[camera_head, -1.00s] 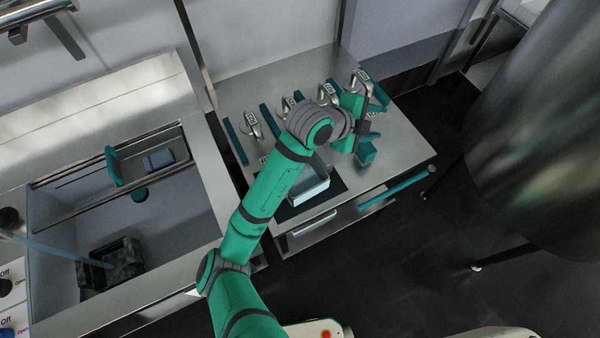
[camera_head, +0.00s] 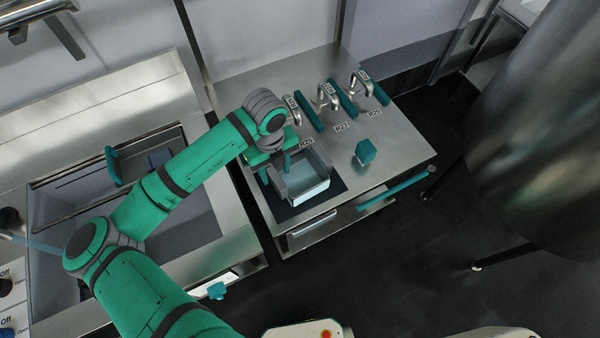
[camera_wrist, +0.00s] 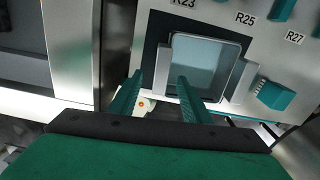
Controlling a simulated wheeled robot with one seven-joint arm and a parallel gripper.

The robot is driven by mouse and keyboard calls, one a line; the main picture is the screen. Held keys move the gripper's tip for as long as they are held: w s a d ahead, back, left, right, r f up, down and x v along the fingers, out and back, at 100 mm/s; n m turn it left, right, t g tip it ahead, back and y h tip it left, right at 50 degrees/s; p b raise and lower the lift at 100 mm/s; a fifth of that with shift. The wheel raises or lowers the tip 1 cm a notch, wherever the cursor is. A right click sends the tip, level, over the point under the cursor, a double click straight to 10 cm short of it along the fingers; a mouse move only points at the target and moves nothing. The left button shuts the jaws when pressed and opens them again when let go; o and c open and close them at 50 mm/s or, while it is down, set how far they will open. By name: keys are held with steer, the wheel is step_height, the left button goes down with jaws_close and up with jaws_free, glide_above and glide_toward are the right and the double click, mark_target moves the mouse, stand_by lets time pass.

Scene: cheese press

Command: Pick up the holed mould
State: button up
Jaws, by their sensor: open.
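My gripper (camera_head: 275,165) is open above the left side of a square, pale-bottomed open box (camera_head: 312,192) with grey side walls. In the wrist view the two teal fingers (camera_wrist: 160,82) are apart, with nothing held between them. The box also shows there (camera_wrist: 207,62), just beyond the fingertips. It stands on a dark square mat (camera_head: 338,185) on the steel table. I cannot make out holes in any thing here, so I cannot tell which is the holed mould. A teal block (camera_head: 366,151) stands right of the box.
Several hooked metal handles (camera_head: 328,95) and teal bars (camera_head: 343,97) stand along the back of the steel table (camera_head: 400,150), with number labels. A sink basin (camera_head: 200,222) lies left, partly behind my arm. A large steel tank (camera_head: 540,140) stands right.

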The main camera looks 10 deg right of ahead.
mark_target(277, 178)
steer(key=shift+w+d+f, duration=0.1)
steer(key=shift+f, duration=1.85)
steer(key=shift+w+f, duration=0.1)
steer(key=shift+f, duration=1.85)
steer(key=c, duration=1)
jaws_close()
steer(key=shift+r, duration=0.15)
